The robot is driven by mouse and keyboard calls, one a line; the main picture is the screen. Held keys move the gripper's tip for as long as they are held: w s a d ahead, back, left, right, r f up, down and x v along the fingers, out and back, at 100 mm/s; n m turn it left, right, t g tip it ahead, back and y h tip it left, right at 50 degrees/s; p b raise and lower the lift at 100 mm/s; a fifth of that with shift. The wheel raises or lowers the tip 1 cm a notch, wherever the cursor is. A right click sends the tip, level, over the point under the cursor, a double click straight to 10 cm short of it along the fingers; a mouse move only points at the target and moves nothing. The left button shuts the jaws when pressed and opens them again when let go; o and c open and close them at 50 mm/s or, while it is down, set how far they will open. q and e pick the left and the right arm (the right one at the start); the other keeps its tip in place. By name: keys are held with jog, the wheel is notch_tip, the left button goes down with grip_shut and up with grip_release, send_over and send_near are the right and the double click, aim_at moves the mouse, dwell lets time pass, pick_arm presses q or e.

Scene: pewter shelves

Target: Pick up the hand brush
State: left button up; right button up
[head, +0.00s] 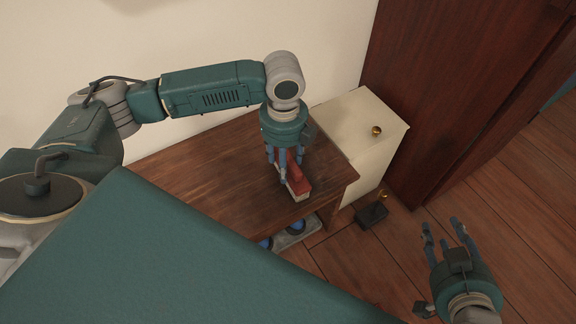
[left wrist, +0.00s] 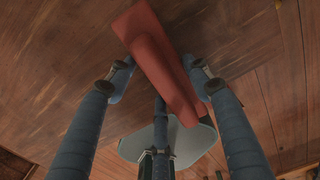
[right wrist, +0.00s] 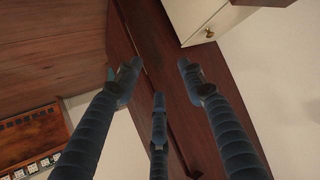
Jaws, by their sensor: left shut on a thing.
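The hand brush (head: 297,186) is a red, narrow bar with a pale lower side, at the right part of the brown wooden table (head: 215,165). My left gripper (head: 284,172) comes down on it from above and is shut on it. In the left wrist view the red brush (left wrist: 162,62) runs slantwise between the fingertips. I cannot tell whether it touches the tabletop or is slightly above it. My right gripper (head: 442,228) is open and empty over the floor at the lower right, away from the table.
A cream cabinet (head: 355,125) with a brass knob stands against the table's right end. A small dark box (head: 372,215) lies on the floor before it. A grey thing with blue parts (head: 298,232) sits below the tabletop. A dark red wooden panel (head: 430,80) rises behind.

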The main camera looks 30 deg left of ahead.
pick_arm(q)
jog(key=shift+r, duration=0.1)
jog(key=shift+c, duration=0.2)
jog(key=shift+r, duration=0.15)
notch_tip(320, 180, up, 4)
jog(key=shift+r+p, duration=0.1)
jog(key=shift+p, duration=0.8)
notch_tip(320, 180, up, 4)
jog(key=shift+f+p, duration=0.15)
jog(key=shift+p, duration=0.5)
pick_arm(e)
jog(key=s+d+f+g+h+p, duration=0.1)
jog(key=s+d+f+g, duration=0.2)
jog(key=s, duration=0.5)
jog(key=s+d+f+g+h+p, duration=0.1)
jog(key=s+d+f+g, duration=0.15)
jog(key=s+g, duration=0.35)
pick_arm(q)
notch_tip(320, 180, up, 12)
jog(key=p, duration=0.1)
jog(key=shift+f, duration=0.15)
pick_arm(e)
notch_tip(320, 180, down, 7)
jog(key=t, duration=0.1)
jog(key=shift+w+a, duration=0.15)
jog(key=shift+a, duration=0.3)
jog(key=shift+r, duration=0.1)
pick_arm(q)
jog(key=o, duration=0.7)
jog(key=c, duration=0.4)
